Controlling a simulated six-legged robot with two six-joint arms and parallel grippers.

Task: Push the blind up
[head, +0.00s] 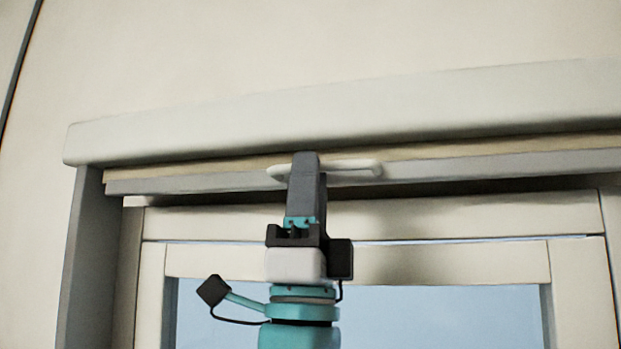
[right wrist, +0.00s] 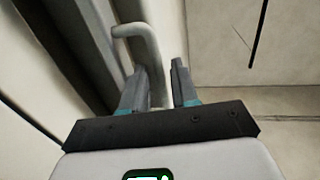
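The blind shows in the head view as a thin cream strip just under the casing, with its grey bottom rail (head: 480,168) below it. A white bar handle (head: 350,171) sits on the rail; it also shows in the right wrist view (right wrist: 143,42). My right gripper (head: 306,160) is at the handle, its fingers pointing up and covering part of it. In the right wrist view the gripper (right wrist: 160,88) has its fingers apart, with the handle between them, nearer the left finger. A narrow gap shows beside the right finger. My left gripper is out of view.
A pale casing (head: 350,115) runs across the top of the window, close above the rail. The window frame (head: 380,215) and bluish glass (head: 440,315) lie below. A grey side post (head: 82,250) stands at the left. The wall above is bare.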

